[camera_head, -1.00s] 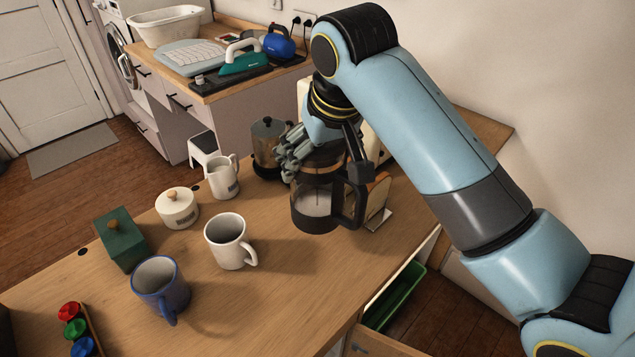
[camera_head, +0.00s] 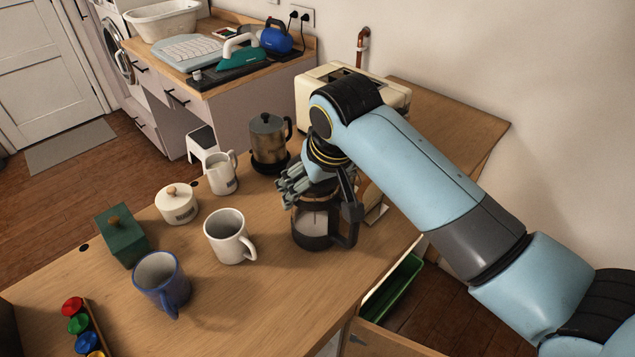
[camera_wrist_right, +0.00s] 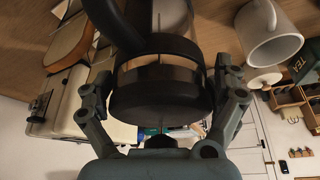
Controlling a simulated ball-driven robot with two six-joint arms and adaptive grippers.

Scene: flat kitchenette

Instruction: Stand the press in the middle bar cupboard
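The press (camera_head: 313,228) is a glass jug with a dark base, dark lid and black handle, upright near the counter's right edge. My right gripper (camera_head: 318,190) is at its top, pointing down. In the right wrist view its fingers (camera_wrist_right: 165,110) lie on both sides of the dark lid of the press (camera_wrist_right: 160,90), closed on it. I cannot tell whether the base touches the counter. My left gripper is not in view. I cannot make out the middle bar cupboard.
A white mug (camera_head: 226,238), blue mug (camera_head: 160,280), white jug (camera_head: 221,174), lidded pot (camera_head: 177,204), green box (camera_head: 122,238) and metal pot (camera_head: 267,143) stand left of the press. A toaster (camera_head: 318,84) is behind. A green tray (camera_head: 398,288) sits below the counter's right edge.

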